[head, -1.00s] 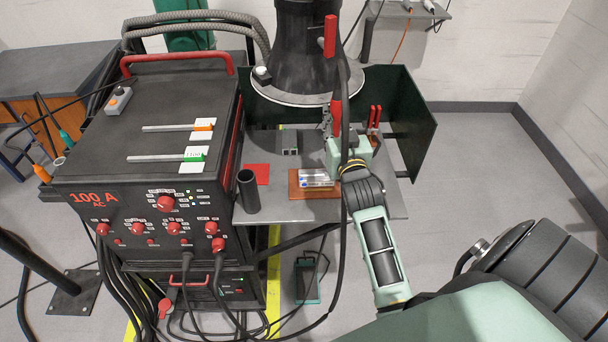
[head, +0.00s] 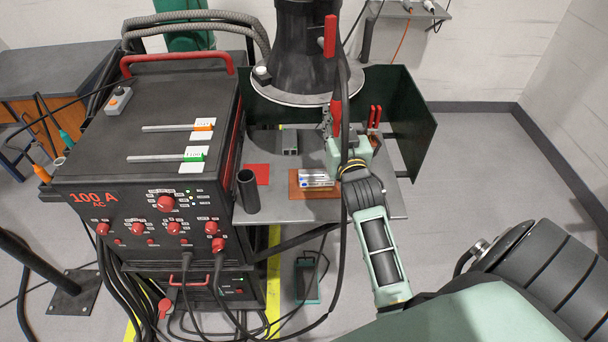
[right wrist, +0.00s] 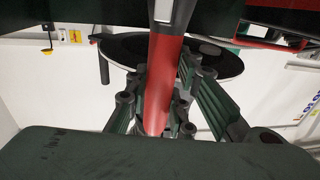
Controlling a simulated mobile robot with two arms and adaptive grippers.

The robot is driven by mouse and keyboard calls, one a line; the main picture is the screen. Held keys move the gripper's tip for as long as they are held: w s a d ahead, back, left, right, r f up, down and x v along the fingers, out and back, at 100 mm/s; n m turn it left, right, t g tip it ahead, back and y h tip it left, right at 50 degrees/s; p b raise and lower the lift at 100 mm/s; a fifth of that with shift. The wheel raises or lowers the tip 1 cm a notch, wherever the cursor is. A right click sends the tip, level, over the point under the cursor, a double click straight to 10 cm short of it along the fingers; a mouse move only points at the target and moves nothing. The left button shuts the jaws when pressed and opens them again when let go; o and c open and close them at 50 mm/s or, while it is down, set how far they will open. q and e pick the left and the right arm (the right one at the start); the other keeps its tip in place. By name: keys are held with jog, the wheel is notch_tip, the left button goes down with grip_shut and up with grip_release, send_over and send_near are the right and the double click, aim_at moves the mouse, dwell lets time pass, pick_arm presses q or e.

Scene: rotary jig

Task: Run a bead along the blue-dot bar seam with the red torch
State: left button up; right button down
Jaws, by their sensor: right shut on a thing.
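The red torch (head: 336,116) stands roughly upright in my right gripper (head: 330,130), over the far right part of the grey work table (head: 280,211). In the right wrist view the red torch handle (right wrist: 168,75) passes between the two fingers, and the gripper is shut on it. Silver bars (head: 316,178) with small blue marks lie on a brown plate (head: 298,192) in front of the gripper. Their seam is too small to make out. The torch tip is hidden in the head view. My left gripper is out of view.
A black welding machine (head: 130,230) stands left of the table. A dark cup (head: 248,191) and a red square (head: 257,173) are on the table's left side. A grey block (head: 289,141) sits farther back. A dark green screen (head: 412,115) stands behind, and a black cable hangs in front.

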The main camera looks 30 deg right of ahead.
aim_at(337, 107)
jog(key=shift+r, duration=0.2)
dwell(0.4)
notch_tip(337, 107, up, 5)
jog(key=p, duration=0.5)
